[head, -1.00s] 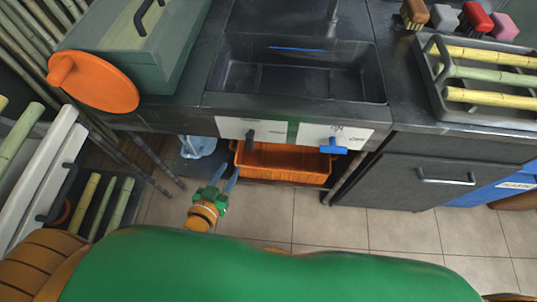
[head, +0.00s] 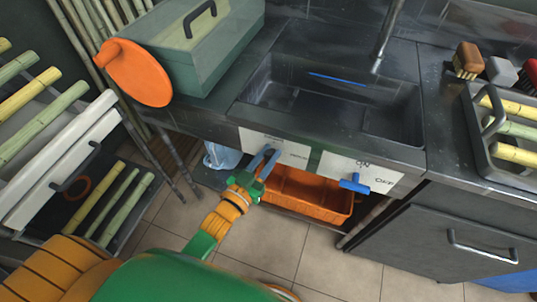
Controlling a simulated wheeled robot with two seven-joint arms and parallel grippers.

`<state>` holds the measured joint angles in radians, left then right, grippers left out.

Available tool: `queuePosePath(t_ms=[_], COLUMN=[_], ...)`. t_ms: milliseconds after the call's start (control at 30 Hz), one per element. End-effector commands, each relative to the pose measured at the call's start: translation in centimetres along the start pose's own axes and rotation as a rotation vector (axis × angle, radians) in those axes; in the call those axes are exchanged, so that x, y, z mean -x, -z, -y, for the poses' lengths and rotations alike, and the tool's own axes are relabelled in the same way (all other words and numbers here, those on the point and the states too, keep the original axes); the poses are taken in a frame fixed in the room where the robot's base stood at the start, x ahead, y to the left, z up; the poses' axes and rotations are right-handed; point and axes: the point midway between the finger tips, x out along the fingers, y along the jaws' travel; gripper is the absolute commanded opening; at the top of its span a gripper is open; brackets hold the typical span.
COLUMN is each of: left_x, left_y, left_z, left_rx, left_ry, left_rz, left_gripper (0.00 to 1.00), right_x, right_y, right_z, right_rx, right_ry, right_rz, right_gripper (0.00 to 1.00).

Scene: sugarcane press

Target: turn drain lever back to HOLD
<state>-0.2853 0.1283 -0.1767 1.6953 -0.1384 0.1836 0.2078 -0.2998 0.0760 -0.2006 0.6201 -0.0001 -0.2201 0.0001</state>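A white panel (head: 298,154) with a green middle stripe is on the front of the sink counter. Its left label, which I cannot read fully, is partly covered by my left gripper (head: 266,158). That gripper reaches up to the panel's left half, with its two grey-blue fingers apart. The dark drain lever, seen on this half earlier, is hidden or blends with the fingers, so I cannot tell its angle or whether it is touched. A blue lever (head: 354,183) is on the right half, beside ON and OFF labels. My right gripper is out of view.
An orange crate (head: 310,200) stands under the sink (head: 335,95). An orange disc (head: 135,72) is on the green-grey machine (head: 200,50) at upper left. A cane tray (head: 490,160) sits at right. Floor in front is clear.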

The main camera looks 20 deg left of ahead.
Motion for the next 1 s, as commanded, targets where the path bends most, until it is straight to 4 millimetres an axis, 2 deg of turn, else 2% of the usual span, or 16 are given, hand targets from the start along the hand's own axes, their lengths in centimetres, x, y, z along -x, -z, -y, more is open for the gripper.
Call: queuePosePath(t_ms=[33, 67, 533, 1000], left_x=[0.01, 0.01, 0.05, 0.20], left_y=[-0.01, -0.02, -0.07, -0.41], left_z=[0.03, 0.03, 0.16, 0.86], left_rx=[0.000, 0.000, 0.067, 0.457], left_ry=[0.001, 0.001, 0.001, 0.001], left_rz=[0.000, 0.001, -0.013, -0.089], left_gripper=[0.08, 0.00, 0.00, 0.00], right_x=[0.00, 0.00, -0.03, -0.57], right_y=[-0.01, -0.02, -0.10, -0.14], right_z=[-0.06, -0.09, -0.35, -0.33], right_rx=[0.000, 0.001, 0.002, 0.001], right_ry=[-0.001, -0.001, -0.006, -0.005], right_rz=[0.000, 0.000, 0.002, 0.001], right_gripper=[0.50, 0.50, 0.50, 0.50])
